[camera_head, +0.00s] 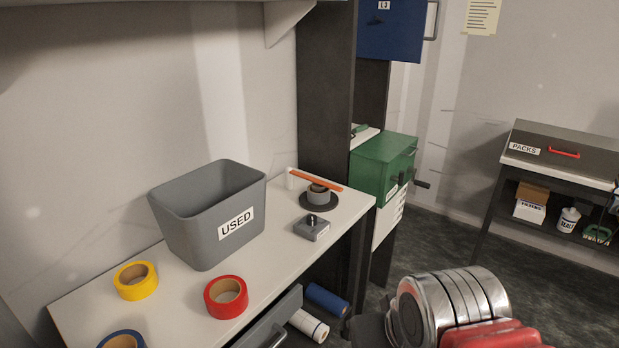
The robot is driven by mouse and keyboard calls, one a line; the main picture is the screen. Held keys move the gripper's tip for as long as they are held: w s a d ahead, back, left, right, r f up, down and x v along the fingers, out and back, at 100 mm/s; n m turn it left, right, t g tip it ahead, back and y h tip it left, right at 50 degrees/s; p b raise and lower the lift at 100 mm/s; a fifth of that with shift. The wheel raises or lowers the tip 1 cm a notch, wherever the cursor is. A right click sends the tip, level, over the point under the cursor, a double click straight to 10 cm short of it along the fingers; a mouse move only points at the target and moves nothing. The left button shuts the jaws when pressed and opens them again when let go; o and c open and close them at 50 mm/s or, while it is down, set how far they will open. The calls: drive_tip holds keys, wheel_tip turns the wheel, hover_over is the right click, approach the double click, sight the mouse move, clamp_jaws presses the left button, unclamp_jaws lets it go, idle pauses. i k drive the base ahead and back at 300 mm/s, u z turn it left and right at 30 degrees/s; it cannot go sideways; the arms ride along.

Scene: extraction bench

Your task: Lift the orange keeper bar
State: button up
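The orange keeper bar (317,180) is a thin, flat strip near the far end of the white bench top. It lies slantwise above a grey cylinder (318,195) on a dark round base. Its left end is by a small white post (292,179). I cannot tell whether the bar touches the cylinder. A metal and red part of my arm shows at the lower right, well apart from the bar. My gripper's fingers are not in view.
A grey bin labelled USED (175,215) stands left of the bar. A small grey block (311,228) sits in front. Yellow (135,281), red (226,297) and blue tape rolls lie nearer. A green box (381,165) with a crank stands behind, right. An open drawer (262,325) juts below the bench.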

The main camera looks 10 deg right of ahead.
sight(320, 182)
drive_tip(key=z, duration=1.9)
drive_tip(key=i, duration=1.4)
